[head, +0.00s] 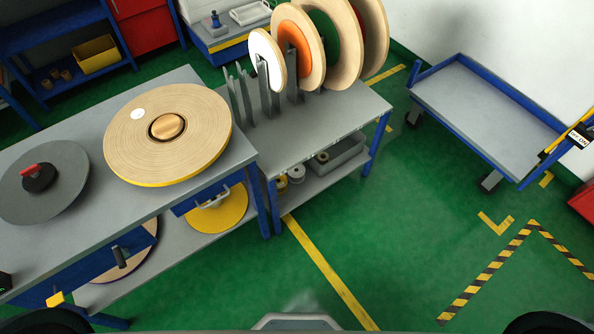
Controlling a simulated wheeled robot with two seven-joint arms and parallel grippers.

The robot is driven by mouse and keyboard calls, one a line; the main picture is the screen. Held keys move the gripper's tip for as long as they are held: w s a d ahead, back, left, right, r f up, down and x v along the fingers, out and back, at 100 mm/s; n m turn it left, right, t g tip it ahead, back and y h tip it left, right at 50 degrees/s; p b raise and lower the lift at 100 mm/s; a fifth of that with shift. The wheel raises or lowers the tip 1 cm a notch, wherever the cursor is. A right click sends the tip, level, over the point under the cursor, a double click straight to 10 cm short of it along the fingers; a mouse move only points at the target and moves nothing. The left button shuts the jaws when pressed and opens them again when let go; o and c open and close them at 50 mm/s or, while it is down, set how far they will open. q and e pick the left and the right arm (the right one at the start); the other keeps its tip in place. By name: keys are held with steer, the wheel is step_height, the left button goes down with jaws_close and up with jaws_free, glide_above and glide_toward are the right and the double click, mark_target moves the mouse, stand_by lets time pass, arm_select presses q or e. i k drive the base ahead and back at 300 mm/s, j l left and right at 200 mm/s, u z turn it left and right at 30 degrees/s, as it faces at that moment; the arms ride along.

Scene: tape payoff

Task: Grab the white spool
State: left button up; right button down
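The white spool (261,46) stands upright at the left end of a row of spools on a grey rack table (340,113). Its face is white and its edge is pale tan. Grey upright posts (241,98) stand beside it, and one overlaps its lower face. An orange-faced spool (290,38) stands close to its right, then a green-faced one (327,34) and another tan one (375,40). Neither of my grippers is in view.
A large tan roll (185,120) and a grey disc with a red knob (60,190) lie on the left bench (85,128). A blue-edged cart (480,105) stands at the right. Green floor (400,240) is open in front of the rack table.

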mark_target(296, 176)
steer(key=i+l+u, duration=0.1)
steer(key=i+l, duration=0.15)
steer(key=i+l+u, duration=0.1)
steer(key=l, duration=0.3)
steer(key=i+l+u, duration=0.1)
steer(key=i+l, duration=0.4)
steer(key=l, duration=0.15)
steer(key=i+l+u, duration=0.15)
steer(key=l, duration=0.25)
steer(key=i+l+u, duration=0.1)
steer(key=l, duration=0.25)
steer(key=i+l+u, duration=0.1)
steer(key=i+l, duration=0.15)
steer(key=l, duration=0.15)
steer(key=i+l+u, duration=0.1)
steer(key=l, duration=0.3)
steer(key=i, duration=0.05)
